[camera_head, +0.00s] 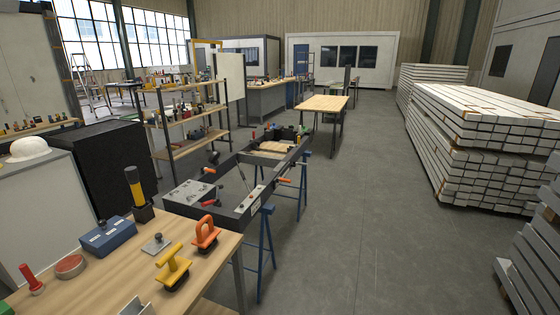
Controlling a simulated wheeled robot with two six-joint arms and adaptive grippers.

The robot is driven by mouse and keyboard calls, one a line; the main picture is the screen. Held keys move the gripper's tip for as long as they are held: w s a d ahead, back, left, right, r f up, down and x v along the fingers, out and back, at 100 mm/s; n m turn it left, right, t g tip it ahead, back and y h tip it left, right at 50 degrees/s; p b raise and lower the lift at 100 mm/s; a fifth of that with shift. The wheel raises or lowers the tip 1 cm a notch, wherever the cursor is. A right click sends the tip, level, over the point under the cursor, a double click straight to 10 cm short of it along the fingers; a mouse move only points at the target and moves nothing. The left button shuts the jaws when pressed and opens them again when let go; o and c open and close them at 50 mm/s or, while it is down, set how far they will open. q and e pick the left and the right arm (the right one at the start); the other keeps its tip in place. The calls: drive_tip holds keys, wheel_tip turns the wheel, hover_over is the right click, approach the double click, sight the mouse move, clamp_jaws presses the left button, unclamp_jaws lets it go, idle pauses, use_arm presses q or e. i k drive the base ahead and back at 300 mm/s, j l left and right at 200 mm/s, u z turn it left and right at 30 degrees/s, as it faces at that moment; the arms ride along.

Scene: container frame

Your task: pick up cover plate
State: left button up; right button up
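A wooden workbench (112,278) fills the lower left of the head view. A small flat grey plate with a dark knob (156,244) lies on it, between a blue box (108,236) and a yellow-handled tool (173,268). A dark container frame (250,207) stands on blue trestles beyond the bench. A light grey panel (186,193) covers part of its near end. I cannot tell which of these two flat pieces is the cover plate. Neither of my grippers can be made out in this view.
An orange-handled tool (206,232), a red round tin (70,266) and a grey metal piece (136,306), cut off by the bottom edge, are on the bench. A shelf rack (190,147) stands behind. Stacked beams (480,150) stand right. The middle floor is clear.

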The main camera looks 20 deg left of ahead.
sight(156, 244)
drive_tip(key=i+u, duration=0.25)
drive_tip(key=u, duration=0.2)
drive_tip(key=i+l+u, duration=0.15)
drive_tip(key=i+u, duration=0.15)
drive_tip(key=u, duration=0.15)
drive_tip(key=i+l+u, duration=0.2)
drive_tip(key=u, duration=0.2)
drive_tip(key=i+l+u, duration=0.2)
drive_tip(key=u, duration=0.25)
drive_tip(key=i+l+u, duration=0.15)
drive_tip(key=l+u, duration=0.75)
drive_tip(key=i+l+u, duration=0.1)
drive_tip(key=l+u, duration=0.35)
drive_tip(key=j, duration=0.1)
